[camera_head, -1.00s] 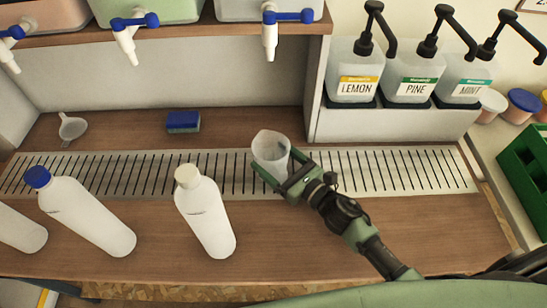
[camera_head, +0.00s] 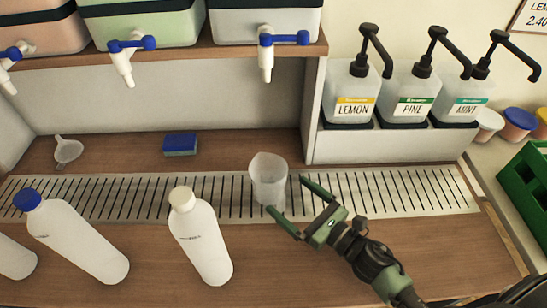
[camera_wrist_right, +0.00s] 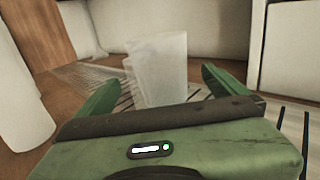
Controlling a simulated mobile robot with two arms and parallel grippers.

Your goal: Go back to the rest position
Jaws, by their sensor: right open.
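My right gripper (camera_head: 298,206) is open and empty over the slotted drip grate, its two green fingers apart. A translucent measuring cup (camera_head: 268,180) stands upright on the grate, just beyond and to the left of the fingertips. In the right wrist view the cup (camera_wrist_right: 157,68) stands ahead of the open fingers (camera_wrist_right: 155,88), with nothing held between them. My left gripper is not in view.
White bottles, one with a cream cap (camera_head: 203,240) and one with a blue cap (camera_head: 75,238), stand at the front left. A blue sponge (camera_head: 181,144) and a funnel (camera_head: 67,150) lie behind the grate (camera_head: 400,190). Pump bottles (camera_head: 352,95) stand at the back right.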

